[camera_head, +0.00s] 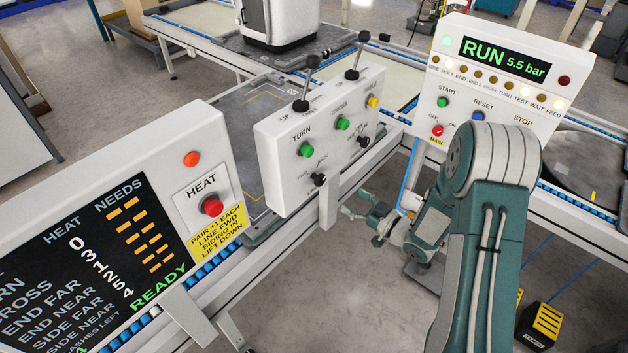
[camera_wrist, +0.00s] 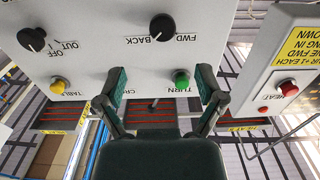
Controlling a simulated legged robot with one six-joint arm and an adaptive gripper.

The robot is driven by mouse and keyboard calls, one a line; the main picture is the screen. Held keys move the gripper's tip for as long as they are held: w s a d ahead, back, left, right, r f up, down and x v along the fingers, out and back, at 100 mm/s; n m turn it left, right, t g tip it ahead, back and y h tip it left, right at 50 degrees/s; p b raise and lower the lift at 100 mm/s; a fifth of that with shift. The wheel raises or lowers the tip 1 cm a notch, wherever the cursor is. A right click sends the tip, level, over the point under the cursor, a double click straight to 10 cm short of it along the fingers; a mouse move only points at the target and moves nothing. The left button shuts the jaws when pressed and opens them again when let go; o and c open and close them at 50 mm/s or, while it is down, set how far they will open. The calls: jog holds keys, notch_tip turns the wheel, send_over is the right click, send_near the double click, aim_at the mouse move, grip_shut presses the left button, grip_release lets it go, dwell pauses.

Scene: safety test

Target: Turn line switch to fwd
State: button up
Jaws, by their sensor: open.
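The line switch, a round black knob (camera_wrist: 162,27) marked FWD and BACK, is on a white control panel, upside down in the wrist view. In the head view this black knob (camera_head: 318,179) is low on the panel's face. Its small pale pointer mark is too fine to read surely. My gripper (camera_wrist: 160,85) is open and empty, its two green fingers spread, with the knob above the space between them in the wrist view. In the head view my gripper (camera_head: 362,224) is just right of the panel's lower part, apart from the knob.
The panel (camera_head: 286,160) also carries green buttons, a yellow button, levers on top and a second black knob (camera_wrist: 31,39) marked OUT and OFF. A HEAT box with a red button (camera_head: 213,205) stands left. A RUN display panel (camera_head: 490,85) stands right. Conveyor rails run beneath.

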aim_at(322, 182)
jog(key=x, duration=1.1)
jog(key=shift+s+a, duration=0.1)
jog(key=c, duration=1.1)
